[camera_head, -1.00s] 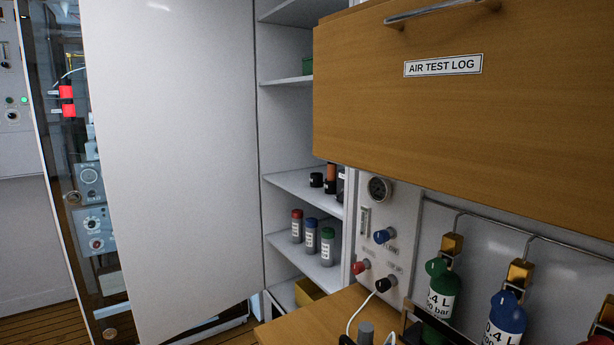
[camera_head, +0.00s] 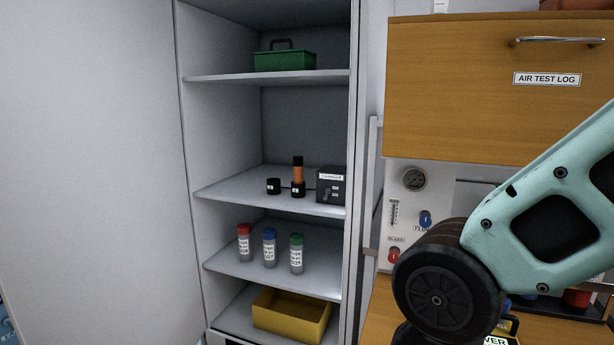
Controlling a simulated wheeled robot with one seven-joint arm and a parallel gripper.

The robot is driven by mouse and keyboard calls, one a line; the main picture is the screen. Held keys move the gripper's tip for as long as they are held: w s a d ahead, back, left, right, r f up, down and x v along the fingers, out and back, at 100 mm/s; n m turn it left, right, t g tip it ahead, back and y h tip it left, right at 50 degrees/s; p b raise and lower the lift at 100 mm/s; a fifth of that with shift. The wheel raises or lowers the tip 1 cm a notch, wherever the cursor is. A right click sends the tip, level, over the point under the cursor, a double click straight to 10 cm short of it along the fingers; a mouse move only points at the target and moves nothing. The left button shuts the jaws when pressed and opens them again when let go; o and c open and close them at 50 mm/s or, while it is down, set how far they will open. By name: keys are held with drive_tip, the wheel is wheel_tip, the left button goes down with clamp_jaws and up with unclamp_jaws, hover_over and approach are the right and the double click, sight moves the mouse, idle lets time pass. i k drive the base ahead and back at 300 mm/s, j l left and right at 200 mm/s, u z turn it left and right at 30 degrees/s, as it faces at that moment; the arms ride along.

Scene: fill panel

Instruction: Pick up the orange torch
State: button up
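The orange torch (camera_head: 298,172) stands upright on the middle shelf of the open white cabinet in the head view. It has a black top, and its lower end sits in or behind a black round holder (camera_head: 298,190). A second black round holder (camera_head: 274,186) is to its left, with nothing seen standing in it. A black box (camera_head: 331,186) with a white label is close on its right. My arm fills the lower right of the view, well apart from the torch. My gripper is not in view.
The cabinet door stands open at left. A green case (camera_head: 285,61) is on the shelf above; three capped bottles (camera_head: 269,247) are on the shelf below. A yellow bin (camera_head: 291,314) is at the bottom. A wooden cupboard (camera_head: 470,90) and gauge panel stand right of the cabinet.

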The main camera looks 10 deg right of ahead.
sight(297, 160)
drive_tip(key=j, duration=0.25)
drive_tip(key=i+j+z, duration=0.1)
drive_tip(key=i+j, duration=0.15)
drive_tip(key=j, duration=0.15)
drive_tip(key=i+j, duration=0.25)
drive_tip(key=j, duration=0.15)
drive_tip(key=i+j+z, duration=0.15)
drive_tip(key=j, duration=0.3)
drive_tip(key=i+j+z, duration=0.1)
drive_tip(key=i+j, duration=0.5)
drive_tip(key=i+j+z, duration=0.1)
drive_tip(key=i+j, duration=0.45)
drive_tip(key=j, duration=0.05)
